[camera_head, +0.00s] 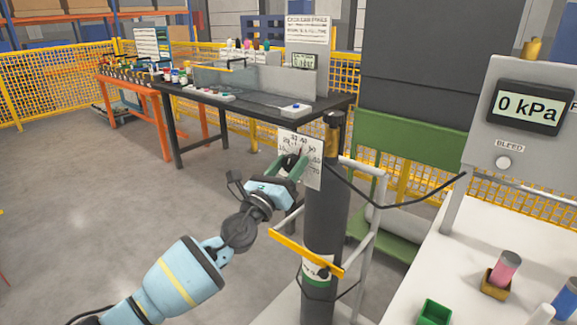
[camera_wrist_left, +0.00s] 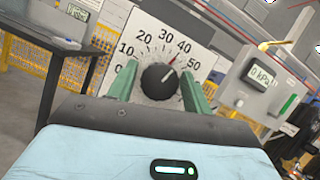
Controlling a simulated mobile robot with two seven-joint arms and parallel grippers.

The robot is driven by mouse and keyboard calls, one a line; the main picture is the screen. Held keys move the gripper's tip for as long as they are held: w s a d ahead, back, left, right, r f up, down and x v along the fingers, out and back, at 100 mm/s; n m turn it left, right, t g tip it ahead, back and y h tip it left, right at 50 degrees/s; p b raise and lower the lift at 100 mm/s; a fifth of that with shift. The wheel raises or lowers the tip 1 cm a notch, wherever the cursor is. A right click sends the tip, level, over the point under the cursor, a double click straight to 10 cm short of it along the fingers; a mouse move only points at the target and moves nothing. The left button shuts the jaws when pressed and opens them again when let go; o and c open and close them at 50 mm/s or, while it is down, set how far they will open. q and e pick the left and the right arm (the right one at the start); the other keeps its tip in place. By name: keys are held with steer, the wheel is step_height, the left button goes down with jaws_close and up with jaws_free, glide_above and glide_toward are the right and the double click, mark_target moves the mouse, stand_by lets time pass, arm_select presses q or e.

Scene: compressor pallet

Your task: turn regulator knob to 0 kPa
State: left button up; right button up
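The regulator knob (camera_wrist_left: 158,81) is round and black with a white pointer line, on a white dial plate (camera_wrist_left: 150,32) marked 0 to at least 50. Its pointer aims up and right, roughly towards 40. In the head view the dial plate (camera_head: 315,168) is fixed beside a dark gas cylinder (camera_head: 323,230). My left gripper (camera_head: 291,167) is at the plate, its green fingers open. In the left wrist view the fingers stand left and right of the knob, with a visible gap on each side. The knob is mostly hidden in the head view. My right gripper is not seen.
A grey panel (camera_head: 485,130) at the right has a display (camera_head: 528,107) reading 0 kPa and a BLEED button (camera_head: 503,162). A yellow bar (camera_head: 300,252) crosses the cylinder below my gripper.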

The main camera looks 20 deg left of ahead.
arm_select(q)
steer(key=c, duration=0.7)
steer(key=shift+c, duration=0.2)
